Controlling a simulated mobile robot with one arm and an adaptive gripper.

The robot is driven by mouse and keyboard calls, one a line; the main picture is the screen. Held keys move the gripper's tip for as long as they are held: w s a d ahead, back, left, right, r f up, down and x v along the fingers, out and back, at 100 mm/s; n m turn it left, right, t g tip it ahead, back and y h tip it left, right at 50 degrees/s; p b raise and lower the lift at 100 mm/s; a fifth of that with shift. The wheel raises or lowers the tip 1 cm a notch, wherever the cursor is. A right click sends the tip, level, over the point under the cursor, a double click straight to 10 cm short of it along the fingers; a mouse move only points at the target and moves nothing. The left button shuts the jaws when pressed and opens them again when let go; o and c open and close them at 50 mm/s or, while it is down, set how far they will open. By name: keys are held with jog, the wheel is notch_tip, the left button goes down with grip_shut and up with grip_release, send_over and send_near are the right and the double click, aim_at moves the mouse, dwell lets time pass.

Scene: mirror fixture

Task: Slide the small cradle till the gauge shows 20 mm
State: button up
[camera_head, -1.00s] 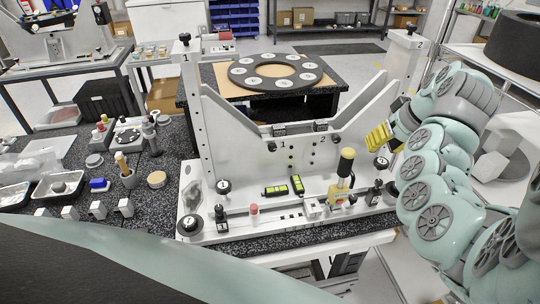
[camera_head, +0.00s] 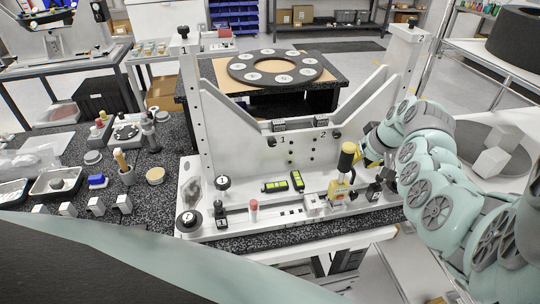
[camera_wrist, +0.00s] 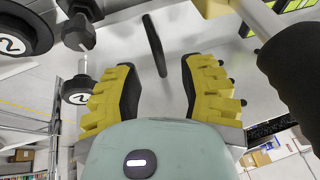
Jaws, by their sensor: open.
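The white fixture (camera_head: 245,150) stands on the speckled bench. A small pale block (camera_head: 313,205) sits on its front rail and may be the small cradle. Two black bars with yellow-green faces (camera_head: 275,186) (camera_head: 297,180) lie on the base; I cannot tell whether either is the gauge, and no number is readable. My gripper (camera_head: 364,156) is just right of that handle, partly hidden by my arm. In the wrist view, its yellow fingers (camera_wrist: 157,78) are apart, with a dark thin lever (camera_wrist: 154,45) beyond their gap.
A dark knob numbered 2 (camera_wrist: 78,98) is left of the fingers in the wrist view, and a large dark handle (camera_wrist: 295,80) is close on the right. Black knobs (camera_head: 222,184) and a red-topped pin (camera_head: 254,210) stand on the base. Tools and trays crowd the bench's left side.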

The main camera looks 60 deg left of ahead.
jog(key=shift+x, duration=1.35)
jog(key=shift+a, duration=0.1)
jog(key=shift+o, duration=0.4)
grip_shut()
